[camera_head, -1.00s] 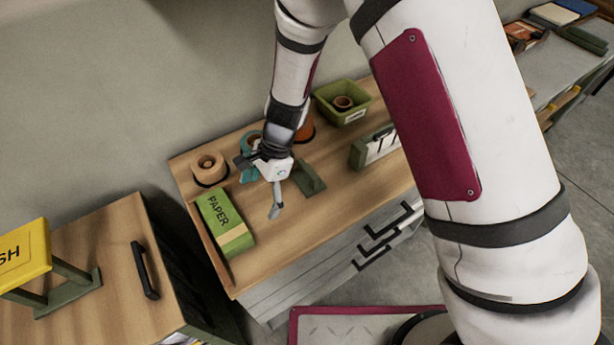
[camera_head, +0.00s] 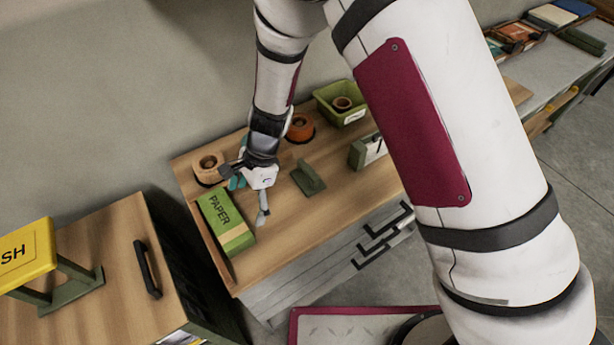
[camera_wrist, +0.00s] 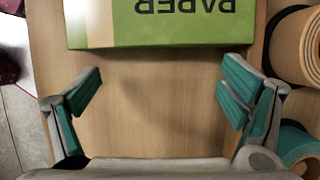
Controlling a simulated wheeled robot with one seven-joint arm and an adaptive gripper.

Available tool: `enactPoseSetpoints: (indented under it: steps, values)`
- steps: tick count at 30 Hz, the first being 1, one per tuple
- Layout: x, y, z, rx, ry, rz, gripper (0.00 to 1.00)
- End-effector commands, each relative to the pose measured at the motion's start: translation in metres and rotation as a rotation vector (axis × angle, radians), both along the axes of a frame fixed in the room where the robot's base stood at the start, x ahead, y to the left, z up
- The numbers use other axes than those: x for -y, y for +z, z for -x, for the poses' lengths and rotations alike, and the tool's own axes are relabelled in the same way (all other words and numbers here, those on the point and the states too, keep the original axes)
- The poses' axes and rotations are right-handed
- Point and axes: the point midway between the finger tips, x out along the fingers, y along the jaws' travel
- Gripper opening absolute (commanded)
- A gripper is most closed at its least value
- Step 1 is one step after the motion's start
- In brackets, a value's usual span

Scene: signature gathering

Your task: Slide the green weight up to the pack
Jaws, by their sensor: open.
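The green weight (camera_head: 308,178), a flat dark green block with an upright tab, stands on the wooden top to the right of my gripper, apart from it. The pack (camera_head: 225,222) is a green box marked PAPER, lying near the left edge of the top. My gripper (camera_head: 246,192) is between the two, just right of the pack, open. In the wrist view my gripper (camera_wrist: 160,78) has its fingers spread with only bare wood between them. The pack (camera_wrist: 160,28) lies ahead at the top there. The weight is not visible in the wrist view.
A tan tape roll (camera_head: 208,168) sits behind the pack. A teal roll (camera_wrist: 294,145) is close to the right finger. An orange roll (camera_head: 300,128) and a green bin (camera_head: 341,104) stand at the back. A label holder (camera_head: 368,150) stands right of the weight. The front wood is clear.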

Motion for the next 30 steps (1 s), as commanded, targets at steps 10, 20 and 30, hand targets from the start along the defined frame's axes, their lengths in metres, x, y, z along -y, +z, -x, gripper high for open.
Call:
enactPoseSetpoints:
  steps: [10,20,30]
  values:
    - [-0.011,0.000,0.008,0.000,0.001,0.000,0.91]
    - [-0.021,0.000,0.014,-0.001,0.002,-0.001,0.91]
    - [-0.010,0.000,0.007,-0.001,-0.003,0.000,0.91]
